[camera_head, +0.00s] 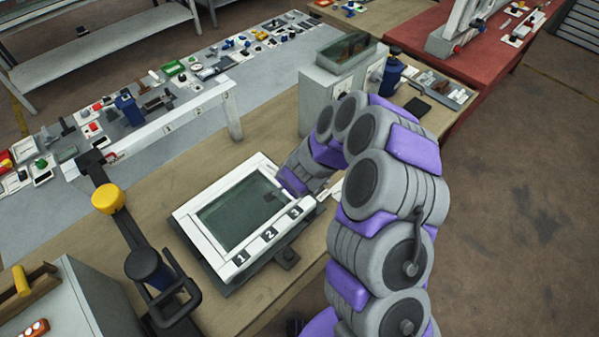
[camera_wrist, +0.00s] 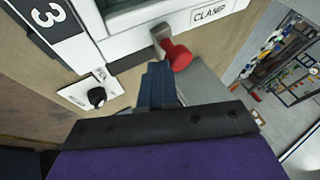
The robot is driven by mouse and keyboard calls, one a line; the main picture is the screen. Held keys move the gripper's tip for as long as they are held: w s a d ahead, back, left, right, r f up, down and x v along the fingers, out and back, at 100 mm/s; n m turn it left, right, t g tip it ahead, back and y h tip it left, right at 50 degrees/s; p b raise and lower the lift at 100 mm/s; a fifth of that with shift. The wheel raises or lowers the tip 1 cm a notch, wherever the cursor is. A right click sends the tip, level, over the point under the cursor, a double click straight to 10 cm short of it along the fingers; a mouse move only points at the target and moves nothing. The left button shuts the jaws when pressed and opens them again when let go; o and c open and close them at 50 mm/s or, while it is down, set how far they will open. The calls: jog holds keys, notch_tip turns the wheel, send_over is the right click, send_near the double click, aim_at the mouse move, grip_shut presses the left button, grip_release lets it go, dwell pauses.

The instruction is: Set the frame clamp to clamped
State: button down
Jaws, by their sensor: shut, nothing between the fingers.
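The frame (camera_head: 177,215) is white with a greenish glass panel (camera_head: 240,210) and labels 1, 2 and 3 along its front, lying on the wooden bench. In the wrist view, a red knob (camera_wrist: 178,56) on a short metal lever sits at the frame's edge beside the label CLAMP (camera_wrist: 210,14); this is the frame clamp. My gripper (camera_wrist: 158,72) is shut and empty, its dark blue fingers right at the lever below and left of the red knob. I cannot tell whether they touch. In the head view my arm hides the clamp.
A small white plate with a black knob (camera_wrist: 97,96) lies left of my fingers in the wrist view. A grey box machine (camera_head: 318,95) stands behind the frame. A yellow-topped post (camera_head: 108,199) and dark clamp handle (camera_head: 175,303) stand left of it.

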jog(key=shift+w+a+p, duration=0.2)
jog(key=shift+a+p, duration=0.4)
jog(key=shift+a, duration=0.25)
jog(key=shift+d, duration=0.1)
